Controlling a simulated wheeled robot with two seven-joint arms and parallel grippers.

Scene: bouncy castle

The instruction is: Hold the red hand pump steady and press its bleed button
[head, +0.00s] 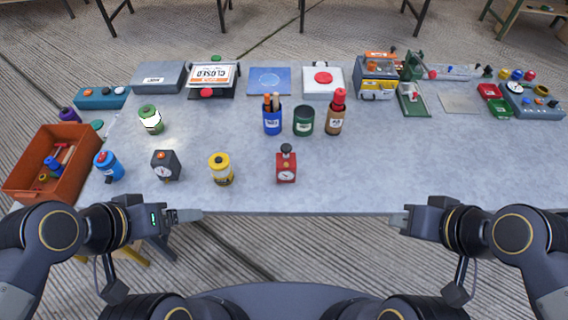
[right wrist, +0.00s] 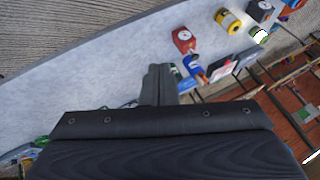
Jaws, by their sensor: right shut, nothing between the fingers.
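The red hand pump (head: 286,168) stands upright near the front edge of the grey table, with a white dial on its front and a dark knob on top. It also shows in the right wrist view (right wrist: 184,40). Which part is its bleed button is too small to tell. My right gripper (head: 397,219) is shut and empty, at the table's front edge, to the right of the pump and apart from it; its fingers show in the right wrist view (right wrist: 159,82). My left gripper (head: 197,214) is at the front edge, left of the pump and apart from it; its jaw gap is unclear.
A yellow canister (head: 220,169), a dark gauge box (head: 165,166) and a blue canister (head: 108,165) stand left of the pump. Blue (head: 272,119), green (head: 303,121) and brown (head: 335,119) holders stand behind it. The front right tabletop is clear. An orange crate (head: 30,165) is far left.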

